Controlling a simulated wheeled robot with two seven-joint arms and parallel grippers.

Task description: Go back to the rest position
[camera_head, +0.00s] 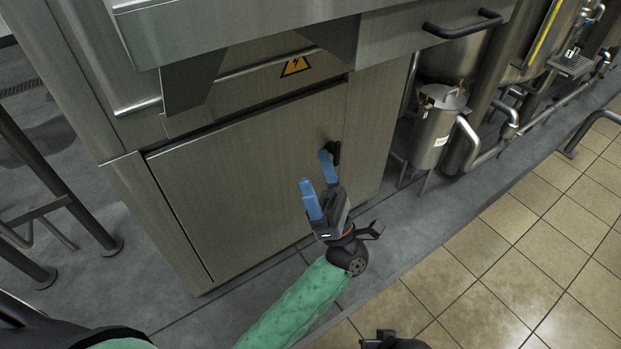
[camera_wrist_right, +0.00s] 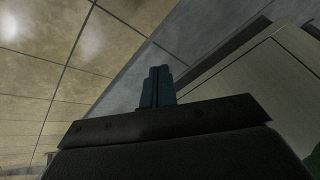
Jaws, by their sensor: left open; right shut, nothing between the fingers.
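My left gripper (camera_head: 315,168) is in the head view, at the end of a green-sleeved arm. Its two blue fingers are apart and nothing shows between them. It is in front of a steel cabinet door (camera_head: 235,180), with one fingertip beside the door's black handle (camera_head: 334,150). I cannot tell whether that finger touches the handle. My right gripper (camera_wrist_right: 158,72) shows in the right wrist view, with its blue fingers shut together and empty. It points over the floor near a grey strip and a pale panel.
A steel ledge with a black bar handle (camera_head: 463,24) overhangs the cabinet. A small steel canister (camera_head: 436,128) and pipes stand to the right. Dark metal legs (camera_head: 62,185) stand at the left.

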